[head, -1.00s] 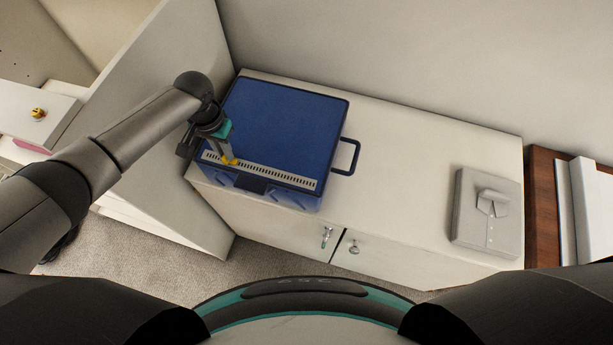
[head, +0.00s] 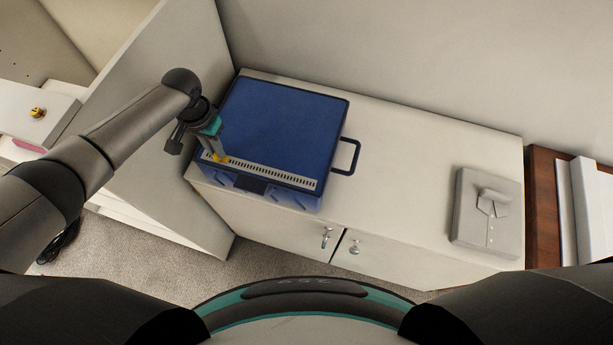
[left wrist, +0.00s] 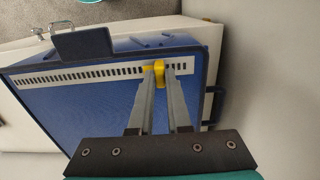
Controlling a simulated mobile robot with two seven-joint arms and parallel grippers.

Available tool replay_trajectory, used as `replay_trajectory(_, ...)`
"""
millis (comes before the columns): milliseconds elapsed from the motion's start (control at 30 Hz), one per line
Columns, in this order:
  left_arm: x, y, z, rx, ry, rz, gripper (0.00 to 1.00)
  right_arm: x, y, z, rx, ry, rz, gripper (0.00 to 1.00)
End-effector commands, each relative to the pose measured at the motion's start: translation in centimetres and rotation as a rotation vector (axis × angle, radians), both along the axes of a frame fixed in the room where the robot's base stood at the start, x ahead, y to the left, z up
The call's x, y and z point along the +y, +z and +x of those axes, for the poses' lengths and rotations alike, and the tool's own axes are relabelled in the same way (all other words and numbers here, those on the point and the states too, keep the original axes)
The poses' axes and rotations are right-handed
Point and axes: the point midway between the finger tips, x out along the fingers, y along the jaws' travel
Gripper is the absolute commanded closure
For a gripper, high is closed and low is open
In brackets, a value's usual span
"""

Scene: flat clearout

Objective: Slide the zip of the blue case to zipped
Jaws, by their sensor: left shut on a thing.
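The blue case (head: 285,125) lies closed on the white cabinet, with a light zip strip (head: 275,174) along its near edge. The strip also shows in the left wrist view (left wrist: 100,73). My left gripper (head: 217,155) is over the left end of the strip. In the left wrist view its two fingers are shut on the yellow zip pull (left wrist: 159,72), close to the strip's right end there. In the head view the fingers partly hide the yellow zip pull (head: 221,159). My right gripper is not in view.
A black handle (head: 348,156) sticks out from the case's right side. A folded grey shirt (head: 488,213) lies at the right of the white cabinet top (head: 400,170), with free room between. A pale upright panel (head: 160,120) stands close beside my left arm.

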Motion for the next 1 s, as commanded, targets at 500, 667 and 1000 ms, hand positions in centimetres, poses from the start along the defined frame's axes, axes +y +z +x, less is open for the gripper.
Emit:
replay_trajectory(500, 1.8, 0.0, 0.5, 0.002, 0.001, 0.002, 1.00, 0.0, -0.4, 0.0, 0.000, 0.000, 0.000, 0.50)
replay_trajectory(667, 1.8, 0.0, 0.5, 0.002, 0.001, 0.002, 0.72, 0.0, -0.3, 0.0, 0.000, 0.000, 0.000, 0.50)
replay_trajectory(1000, 1.8, 0.0, 0.6, 0.001, 0.000, 0.000, 0.40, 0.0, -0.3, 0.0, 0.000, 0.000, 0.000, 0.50)
